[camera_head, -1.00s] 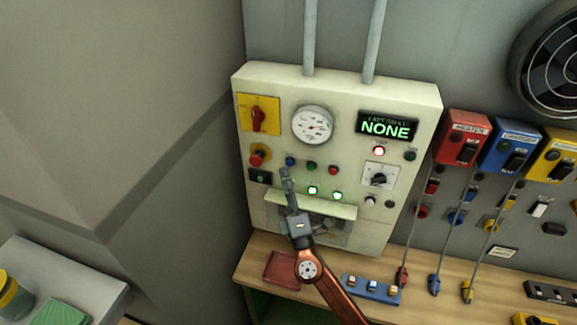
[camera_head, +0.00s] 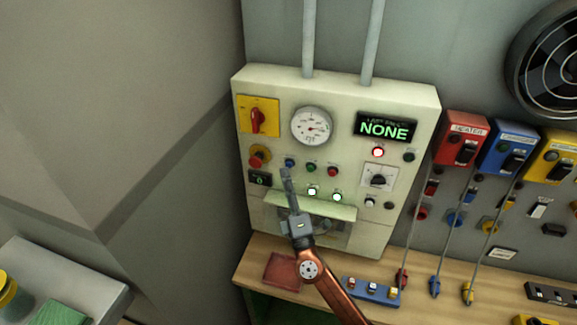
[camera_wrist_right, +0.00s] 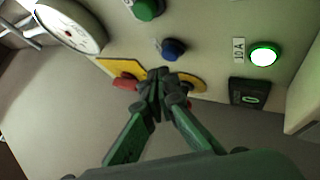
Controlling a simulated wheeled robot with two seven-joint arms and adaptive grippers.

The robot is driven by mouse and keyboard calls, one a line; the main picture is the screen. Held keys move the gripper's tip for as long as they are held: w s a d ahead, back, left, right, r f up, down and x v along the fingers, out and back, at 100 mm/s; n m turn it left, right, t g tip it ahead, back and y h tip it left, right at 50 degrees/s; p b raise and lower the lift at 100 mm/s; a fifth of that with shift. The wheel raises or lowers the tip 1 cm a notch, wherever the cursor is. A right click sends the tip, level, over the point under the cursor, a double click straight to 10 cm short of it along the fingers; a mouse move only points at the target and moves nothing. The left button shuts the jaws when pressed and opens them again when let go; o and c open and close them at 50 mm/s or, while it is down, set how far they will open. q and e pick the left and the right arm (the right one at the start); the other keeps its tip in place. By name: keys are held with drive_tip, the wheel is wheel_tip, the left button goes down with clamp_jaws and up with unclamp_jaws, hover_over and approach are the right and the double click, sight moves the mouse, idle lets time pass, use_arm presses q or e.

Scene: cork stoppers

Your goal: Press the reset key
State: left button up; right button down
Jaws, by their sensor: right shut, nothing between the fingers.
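The cream control panel (camera_head: 340,95) stands against the wall. A blue button (camera_head: 290,163) sits in its button row, left of a green button (camera_head: 311,168) and a red button (camera_head: 333,171). I cannot read which one is marked reset. My right gripper (camera_head: 286,172) is shut and empty, its tips just below the blue button in the head view. In the right wrist view the closed fingertips (camera_wrist_right: 159,76) are close to the blue button (camera_wrist_right: 173,49); contact cannot be told. My left gripper is not in view.
A red mushroom button on a yellow plate (camera_head: 265,151) is left of the blue button. A lit display (camera_head: 386,128) reads NONE. A red rotary switch (camera_head: 258,119) and a gauge (camera_head: 311,126) are above. A ledge (camera_head: 310,206) juts out below.

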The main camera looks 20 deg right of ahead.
use_arm(q)
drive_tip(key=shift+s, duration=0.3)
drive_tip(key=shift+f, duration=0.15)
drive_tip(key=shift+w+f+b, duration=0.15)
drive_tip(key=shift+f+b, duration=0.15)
drive_tip(key=shift+b, duration=0.15)
use_arm(e)
drive_tip(key=shift+w+d, duration=0.25)
drive_tip(key=shift+w, duration=0.15)
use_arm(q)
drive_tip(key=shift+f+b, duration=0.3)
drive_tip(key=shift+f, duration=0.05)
use_arm(e)
drive_tip(key=shift+w+d, duration=0.25)
drive_tip(key=shift+w, duration=0.1)
drive_tip(key=shift+s, duration=0.1)
idle(0.3)
drive_tip(key=shift+s+a, duration=0.45)
drive_tip(key=shift+s, duration=0.2)
